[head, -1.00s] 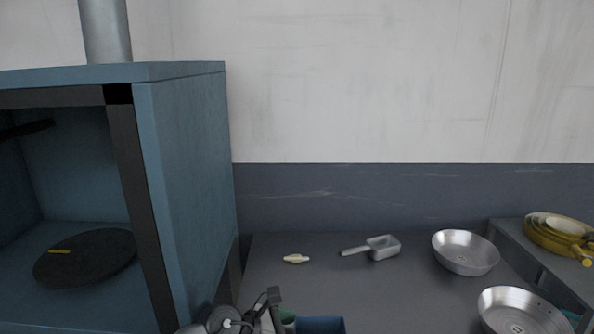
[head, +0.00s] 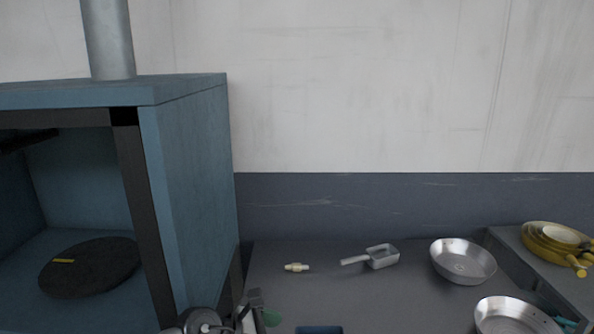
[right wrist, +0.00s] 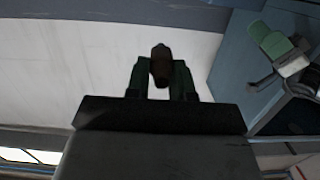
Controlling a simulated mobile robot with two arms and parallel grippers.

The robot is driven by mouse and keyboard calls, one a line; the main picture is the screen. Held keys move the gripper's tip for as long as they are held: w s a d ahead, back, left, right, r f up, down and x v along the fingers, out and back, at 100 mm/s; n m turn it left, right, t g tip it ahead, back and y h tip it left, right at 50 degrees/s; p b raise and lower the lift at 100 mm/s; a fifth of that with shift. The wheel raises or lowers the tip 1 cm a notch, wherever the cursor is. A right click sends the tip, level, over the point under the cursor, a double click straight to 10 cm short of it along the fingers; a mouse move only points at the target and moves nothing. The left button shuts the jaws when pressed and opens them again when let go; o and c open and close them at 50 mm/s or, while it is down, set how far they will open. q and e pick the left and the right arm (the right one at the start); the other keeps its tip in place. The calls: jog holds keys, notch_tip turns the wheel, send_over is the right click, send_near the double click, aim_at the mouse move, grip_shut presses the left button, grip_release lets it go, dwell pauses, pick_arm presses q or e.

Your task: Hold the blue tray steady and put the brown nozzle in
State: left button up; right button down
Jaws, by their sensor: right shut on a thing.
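The blue tray (head: 320,330) shows only as a strip at the bottom edge of the head view; its inside is out of frame. My left gripper (head: 262,314) is just left of it, partly cut off; whether it touches the tray or how its jaws stand is unclear. In the right wrist view, my right gripper (right wrist: 160,78) is shut on the brown nozzle (right wrist: 160,62), which sits between its green fingers, held up against the pale wall. My right gripper is not in the head view.
On the grey table lie a small cream piece (head: 296,267) and a metal scoop (head: 382,257). A blue oven (head: 190,190) blocks the left.

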aim_at(324, 329)
pick_arm(q)
jog(key=b+x, duration=0.3)
jog(key=x, duration=0.5)
jog(key=shift+d+f+b, duration=0.1)
jog(key=shift+f+b, duration=0.15)
jog(key=shift+b, duration=0.1)
jog(key=shift+w+d+f+b, duration=0.25)
jog(key=shift+w+d+b, duration=0.1)
jog(key=shift+d, duration=0.25)
jog(key=c, duration=0.4)
jog(key=shift+c, duration=0.2)
